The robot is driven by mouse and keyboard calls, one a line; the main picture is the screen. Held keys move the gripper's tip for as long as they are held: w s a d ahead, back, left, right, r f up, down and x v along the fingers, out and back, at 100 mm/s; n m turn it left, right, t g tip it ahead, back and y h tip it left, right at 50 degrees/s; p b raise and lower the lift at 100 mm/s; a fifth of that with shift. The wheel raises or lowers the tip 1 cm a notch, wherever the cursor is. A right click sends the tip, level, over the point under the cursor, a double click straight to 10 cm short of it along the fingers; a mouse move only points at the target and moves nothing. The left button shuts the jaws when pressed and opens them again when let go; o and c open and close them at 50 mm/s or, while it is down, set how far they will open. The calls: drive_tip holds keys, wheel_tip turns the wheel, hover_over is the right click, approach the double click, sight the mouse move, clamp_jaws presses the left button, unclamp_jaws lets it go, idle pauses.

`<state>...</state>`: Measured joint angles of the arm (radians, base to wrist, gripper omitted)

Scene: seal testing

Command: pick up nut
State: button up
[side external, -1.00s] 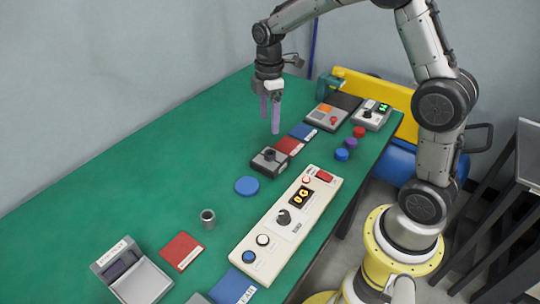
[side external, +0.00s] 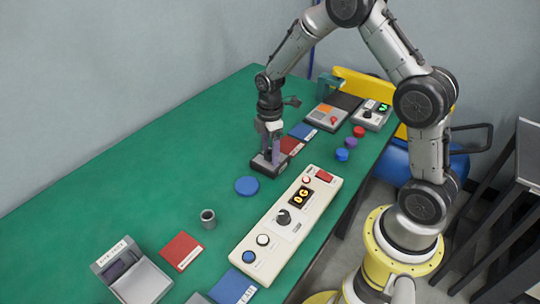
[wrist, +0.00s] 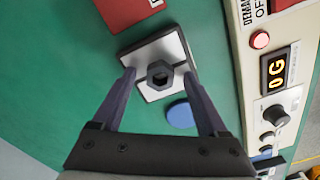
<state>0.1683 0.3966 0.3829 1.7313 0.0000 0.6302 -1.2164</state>
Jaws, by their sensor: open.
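A dark hex nut (wrist: 160,75) sits on a square block with a pale top (wrist: 143,52), seen in the wrist view. The block (side external: 262,170) also shows in the side external view, on the green table. My gripper (side external: 272,158) is lowered over the block and pointing down. In the wrist view my gripper (wrist: 160,75) is open, with one finger on each side of the nut. I cannot tell whether the fingers touch anything. In the side external view the fingers largely hide the nut.
A white control panel (side external: 270,248) reading "0G" lies to the right of the block. A blue disc (side external: 247,186) lies just left of it, and red and blue cards (side external: 290,146) lie behind. The left table area is clear.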

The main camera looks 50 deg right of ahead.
clamp_jaws()
idle(0.3)
drive_tip(key=shift+r, duration=0.1)
